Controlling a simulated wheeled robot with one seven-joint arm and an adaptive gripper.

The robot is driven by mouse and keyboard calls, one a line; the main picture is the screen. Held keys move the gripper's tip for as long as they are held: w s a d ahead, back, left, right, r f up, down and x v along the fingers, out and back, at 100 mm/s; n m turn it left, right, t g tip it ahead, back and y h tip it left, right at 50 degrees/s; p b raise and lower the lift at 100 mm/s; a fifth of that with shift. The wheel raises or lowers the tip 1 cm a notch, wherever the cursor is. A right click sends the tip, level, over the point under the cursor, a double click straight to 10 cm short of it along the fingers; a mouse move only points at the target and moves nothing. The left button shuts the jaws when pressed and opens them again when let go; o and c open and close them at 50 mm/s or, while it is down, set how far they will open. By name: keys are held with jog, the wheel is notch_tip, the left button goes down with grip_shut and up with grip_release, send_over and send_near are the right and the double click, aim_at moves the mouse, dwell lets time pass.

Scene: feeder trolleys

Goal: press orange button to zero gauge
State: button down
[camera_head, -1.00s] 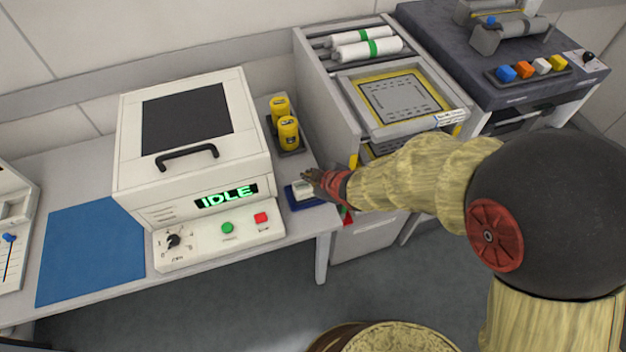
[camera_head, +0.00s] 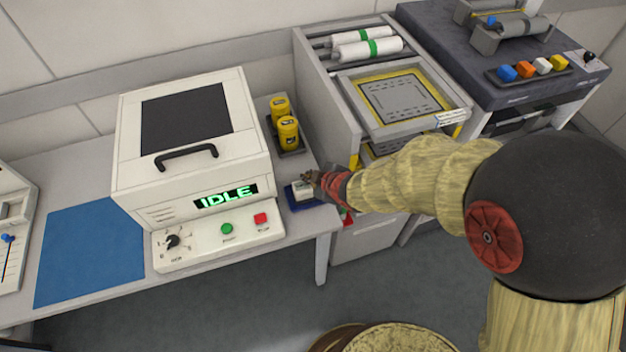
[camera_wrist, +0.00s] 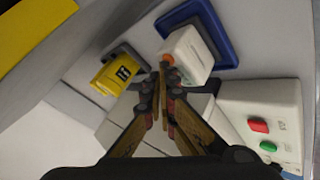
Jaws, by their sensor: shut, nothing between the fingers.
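The gauge is a small white block (camera_head: 301,191) on a blue tray (camera_head: 318,203) at the right end of the bench. In the wrist view the white gauge (camera_wrist: 190,53) sits inside the blue tray (camera_wrist: 222,28). Its orange button (camera_wrist: 167,60) shows at the near left corner, just beyond my fingertips. My gripper (camera_wrist: 160,78) is shut and empty, its tips pointing at the button. I cannot tell whether they touch it. In the head view my gripper (camera_head: 311,178) is at the gauge's far right edge and hides the button. The gauge's reading is not legible.
A white machine (camera_head: 190,140) showing IDLE, with green and red buttons, stands left of the gauge. Yellow canisters (camera_head: 288,132) stand in a dark holder behind it. A grey trolley (camera_head: 330,100) is close on the right. A blue mat (camera_head: 90,250) lies at the left.

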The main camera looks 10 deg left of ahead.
jog(key=shift+r+p, duration=0.6)
jog(key=shift+r, duration=0.15)
notch_tip(320, 180, up, 5)
jog(key=p, duration=0.4)
jog(key=shift+p, duration=0.3)
dwell(0.5)
